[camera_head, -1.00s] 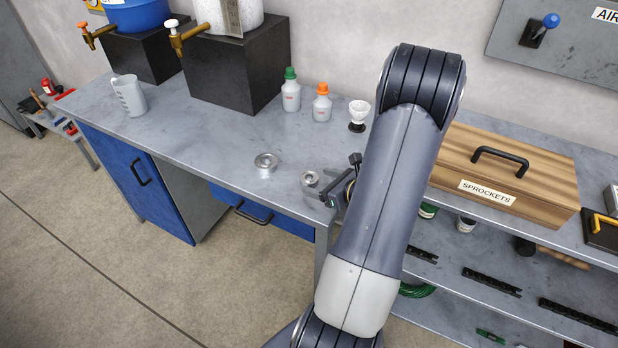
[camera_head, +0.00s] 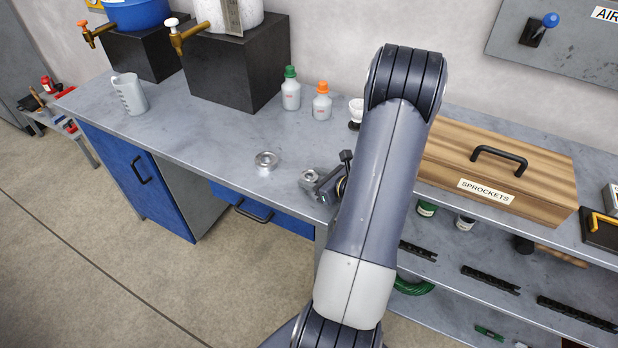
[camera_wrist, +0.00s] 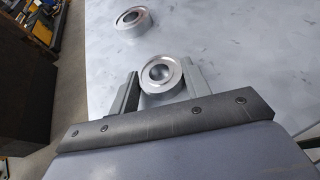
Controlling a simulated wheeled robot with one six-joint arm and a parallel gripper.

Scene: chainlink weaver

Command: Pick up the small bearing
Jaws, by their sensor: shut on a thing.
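The small bearing (camera_head: 309,176) is a silver ring near the front edge of the grey bench. In the wrist view the small bearing (camera_wrist: 161,73) sits between the two fingers of my gripper (camera_wrist: 160,84), which is shut on it. Whether it touches the bench or is raised I cannot tell. My gripper (camera_head: 318,182) is partly hidden by my arm in the head view. A larger bearing (camera_head: 266,162) lies flat on the bench to the left, apart from my gripper. It also shows at the top of the wrist view (camera_wrist: 131,24).
Two bottles, one green-capped (camera_head: 291,92) and one orange-capped (camera_head: 322,104), stand behind the bearings. A wooden sprockets box (camera_head: 498,165) is at the right. The bench (camera_head: 200,135) between is mostly free.

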